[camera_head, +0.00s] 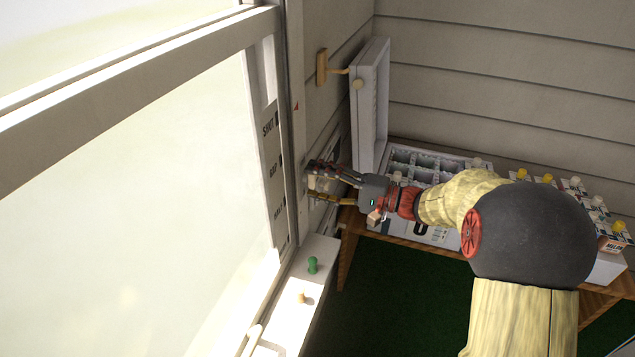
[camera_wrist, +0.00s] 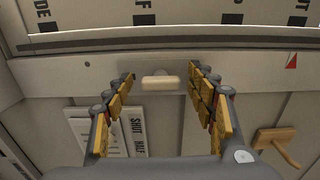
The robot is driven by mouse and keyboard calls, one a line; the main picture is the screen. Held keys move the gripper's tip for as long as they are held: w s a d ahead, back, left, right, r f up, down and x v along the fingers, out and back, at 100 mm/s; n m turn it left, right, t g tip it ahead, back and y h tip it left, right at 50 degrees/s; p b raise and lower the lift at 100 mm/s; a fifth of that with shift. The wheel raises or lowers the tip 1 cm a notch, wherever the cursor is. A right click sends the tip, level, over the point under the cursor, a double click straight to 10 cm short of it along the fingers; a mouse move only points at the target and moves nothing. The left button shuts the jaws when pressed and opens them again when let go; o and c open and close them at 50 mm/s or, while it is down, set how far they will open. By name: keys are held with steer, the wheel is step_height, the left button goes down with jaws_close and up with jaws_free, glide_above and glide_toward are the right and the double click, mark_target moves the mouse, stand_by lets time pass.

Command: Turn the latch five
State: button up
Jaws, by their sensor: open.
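In the wrist view a cream, rounded bar-shaped latch (camera_wrist: 160,82) sits on a pale plate fixed to the window frame rail. My gripper (camera_wrist: 161,73) is open, with one finger on each side of the latch and a gap visible between the latch and each finger. In the head view my gripper (camera_head: 316,184) reaches left to the window frame, and its fingers mostly hide the latch. A white label strip (camera_head: 272,180) with black words, SHUT at the top, runs along the sash. A small red pointer (camera_wrist: 291,62) shows on the rail.
A wooden wall hook (camera_head: 322,67) is above my gripper, near an upright open lid (camera_head: 370,105). A compartmented box stands on a wooden table (camera_head: 346,240) at right with several small cartons. Another card (camera_wrist: 112,130) reads SHUT, HALF.

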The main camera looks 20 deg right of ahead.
steer(key=v, duration=1.2)
stand_by(0.4)
